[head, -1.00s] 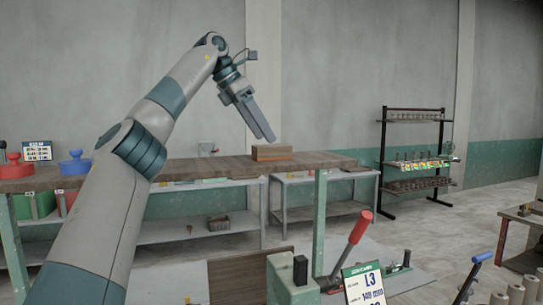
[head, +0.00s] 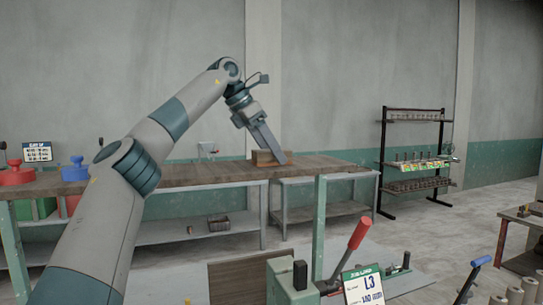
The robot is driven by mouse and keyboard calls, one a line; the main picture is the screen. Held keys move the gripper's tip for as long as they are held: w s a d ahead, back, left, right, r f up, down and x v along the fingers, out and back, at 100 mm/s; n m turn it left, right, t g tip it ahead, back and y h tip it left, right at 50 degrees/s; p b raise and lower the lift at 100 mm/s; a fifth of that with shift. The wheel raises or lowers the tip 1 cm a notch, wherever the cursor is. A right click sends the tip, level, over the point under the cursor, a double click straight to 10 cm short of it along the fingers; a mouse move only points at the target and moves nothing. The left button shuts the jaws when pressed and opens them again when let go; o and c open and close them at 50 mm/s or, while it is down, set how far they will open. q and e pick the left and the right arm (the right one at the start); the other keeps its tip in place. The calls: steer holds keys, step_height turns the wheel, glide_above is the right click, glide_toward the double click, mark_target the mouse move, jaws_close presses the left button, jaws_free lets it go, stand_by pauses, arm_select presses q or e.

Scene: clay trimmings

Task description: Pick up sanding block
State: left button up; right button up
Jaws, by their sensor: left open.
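The sanding block (head: 261,159) is a brown block lying on the wooden bench top (head: 208,172), near its right part. My left gripper (head: 281,158) points down and to the right, its fingers in front of the block and hiding part of it. The gripper is open. The fingers overlap in this view, and I cannot tell whether they touch the block or stand around it. My right gripper is not in view.
Red (head: 15,174) and blue (head: 76,170) knobbed pieces stand at the bench's left end. A machine with a red-handled lever (head: 359,236) is in the foreground. A rack (head: 415,150) stands by the back wall. The bench around the block looks clear.

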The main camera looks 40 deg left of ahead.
arm_select(q)
steer(key=shift+d, duration=0.1)
stand_by(0.3)
steer(key=c, duration=1.2)
steer(key=shift+r, duration=0.1)
steer(key=shift+r, duration=1.7)
steer(key=shift+d+r+b, duration=0.25)
steer(key=shift+b, duration=0.2)
steer(key=s+d+r+b, duration=0.1)
steer(key=d+r, duration=0.1)
steer(key=d, duration=0.1)
steer(key=s+d+r+b, duration=0.1)
steer(key=d+r, duration=0.1)
steer(key=d, duration=0.2)
steer(key=s+d+r+b, duration=0.1)
steer(key=d+r, duration=0.2)
steer(key=shift+d+b, duration=0.35)
steer(key=shift+d, duration=0.05)
steer(key=shift+f, duration=0.1)
